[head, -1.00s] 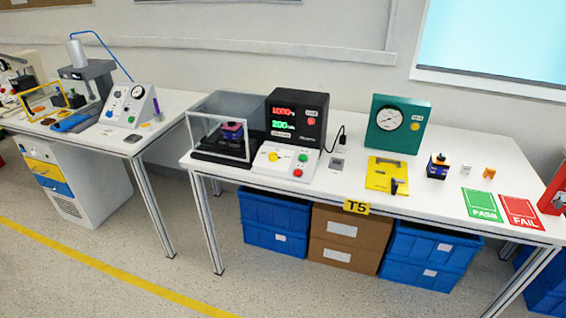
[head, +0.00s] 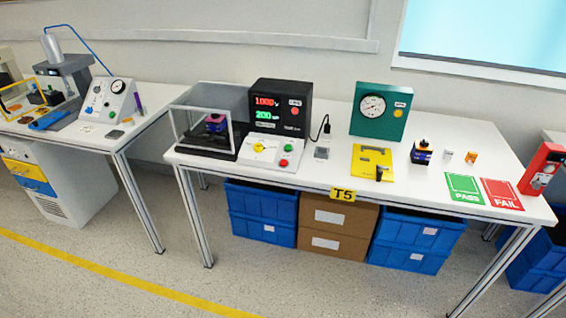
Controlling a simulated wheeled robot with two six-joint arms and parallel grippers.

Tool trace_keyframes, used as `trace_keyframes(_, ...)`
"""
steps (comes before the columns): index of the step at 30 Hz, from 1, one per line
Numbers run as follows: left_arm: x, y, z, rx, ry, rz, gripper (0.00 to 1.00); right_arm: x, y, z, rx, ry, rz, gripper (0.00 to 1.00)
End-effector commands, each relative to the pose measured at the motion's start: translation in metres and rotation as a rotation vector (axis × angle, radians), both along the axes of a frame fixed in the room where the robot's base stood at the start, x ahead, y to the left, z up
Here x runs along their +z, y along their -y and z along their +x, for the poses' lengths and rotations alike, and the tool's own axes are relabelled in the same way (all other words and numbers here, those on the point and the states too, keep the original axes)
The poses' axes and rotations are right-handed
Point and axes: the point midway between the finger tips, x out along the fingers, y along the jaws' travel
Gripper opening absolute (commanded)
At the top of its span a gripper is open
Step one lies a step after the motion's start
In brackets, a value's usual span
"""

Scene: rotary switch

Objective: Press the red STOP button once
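A red button (head: 284,162) sits at the front right of the white control panel (head: 262,160) on the middle bench. A green button (head: 288,147) is just behind it, and a yellow rotary knob (head: 258,147) is to the left. Any STOP lettering is too small to read. A black tester (head: 280,92) behind the panel shows red and green digits, with another red round part (head: 295,111) on its face. Neither of my grippers is in view.
A clear-sided enclosure (head: 207,133) stands left of the panel. A grey block (head: 321,153), a yellow fixture (head: 372,163) and a green gauge box (head: 380,113) are to the right. Blue bins (head: 262,212) are under the bench (head: 315,177). Open floor (head: 150,305) lies in front.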

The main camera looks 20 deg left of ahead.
Motion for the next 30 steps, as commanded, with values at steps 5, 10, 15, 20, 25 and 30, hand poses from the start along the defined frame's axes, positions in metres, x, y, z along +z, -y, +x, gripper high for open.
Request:
trace_keyframes(5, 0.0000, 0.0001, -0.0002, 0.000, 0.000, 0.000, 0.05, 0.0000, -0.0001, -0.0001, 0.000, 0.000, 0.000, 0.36)
trace_keyframes(10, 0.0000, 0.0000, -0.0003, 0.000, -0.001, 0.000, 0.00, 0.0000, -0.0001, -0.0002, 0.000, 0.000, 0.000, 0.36)
trace_keyframes(15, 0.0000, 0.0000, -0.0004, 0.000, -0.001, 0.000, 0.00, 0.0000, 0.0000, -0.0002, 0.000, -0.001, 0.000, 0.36)
trace_keyframes(20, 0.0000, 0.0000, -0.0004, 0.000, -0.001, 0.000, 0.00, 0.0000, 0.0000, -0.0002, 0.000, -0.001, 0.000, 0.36)
trace_keyframes(25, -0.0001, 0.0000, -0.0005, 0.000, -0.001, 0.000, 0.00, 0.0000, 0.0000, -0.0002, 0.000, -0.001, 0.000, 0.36)
trace_keyframes(30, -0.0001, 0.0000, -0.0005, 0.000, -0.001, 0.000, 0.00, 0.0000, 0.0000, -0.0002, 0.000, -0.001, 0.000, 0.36)
